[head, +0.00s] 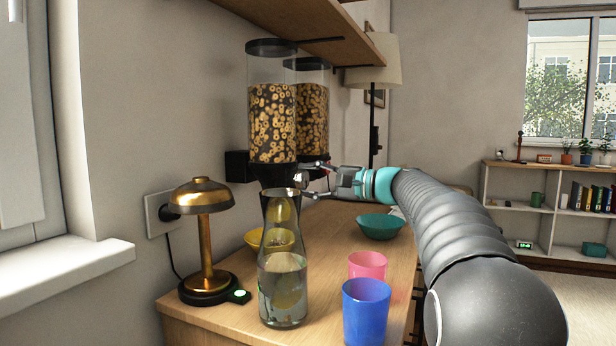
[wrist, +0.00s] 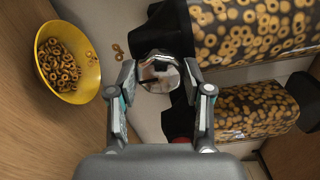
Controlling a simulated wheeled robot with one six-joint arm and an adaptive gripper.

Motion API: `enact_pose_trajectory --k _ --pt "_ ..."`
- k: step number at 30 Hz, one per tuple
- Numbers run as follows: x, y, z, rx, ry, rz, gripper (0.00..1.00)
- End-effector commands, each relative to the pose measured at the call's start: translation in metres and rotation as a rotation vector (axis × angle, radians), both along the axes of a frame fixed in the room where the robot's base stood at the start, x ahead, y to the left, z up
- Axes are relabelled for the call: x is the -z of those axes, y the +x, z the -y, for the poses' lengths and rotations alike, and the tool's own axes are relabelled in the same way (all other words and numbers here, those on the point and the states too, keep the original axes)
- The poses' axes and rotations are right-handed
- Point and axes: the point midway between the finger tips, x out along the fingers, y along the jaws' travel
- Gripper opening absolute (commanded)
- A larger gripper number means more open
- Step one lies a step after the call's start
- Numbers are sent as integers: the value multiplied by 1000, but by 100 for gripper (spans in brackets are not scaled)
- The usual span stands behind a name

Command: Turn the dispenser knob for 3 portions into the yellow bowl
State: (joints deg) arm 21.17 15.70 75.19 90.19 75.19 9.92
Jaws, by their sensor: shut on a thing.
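The cereal dispenser has two clear hoppers of ring cereal, a near one (head: 272,120) and one behind it (head: 313,115). My gripper (head: 308,181) is at the base of the dispenser. In the wrist view its two fingers are shut on the faceted silver knob (wrist: 158,74), one on each side. The yellow bowl (wrist: 92,78) stands on the counter at the left of the wrist view, with cereal rings inside. Two loose rings (wrist: 118,52) show between bowl and dispenser, against the pale wall. In the head view the glass carafe partly hides the yellow bowl (head: 252,240).
The glass carafe (head: 284,285) stands in front of the dispenser. A brass lamp (head: 206,235) is at left, a teal bowl (head: 381,227) behind, and pink (head: 367,264) and blue (head: 366,305) cups are at the right edge below my arm. A wooden shelf (head: 300,22) hangs above.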

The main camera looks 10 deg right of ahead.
Motion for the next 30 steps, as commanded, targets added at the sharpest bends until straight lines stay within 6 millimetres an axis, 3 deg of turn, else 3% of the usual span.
enact_pose_trajectory --k 19,20,22,30 --pt "-2 1 1 5 30 -34 15" --pt "-2 1 1 5 30 -34 57" --pt "-2 1 1 4 30 -34 75" --pt "-1 0 0 1 28 -35 75"
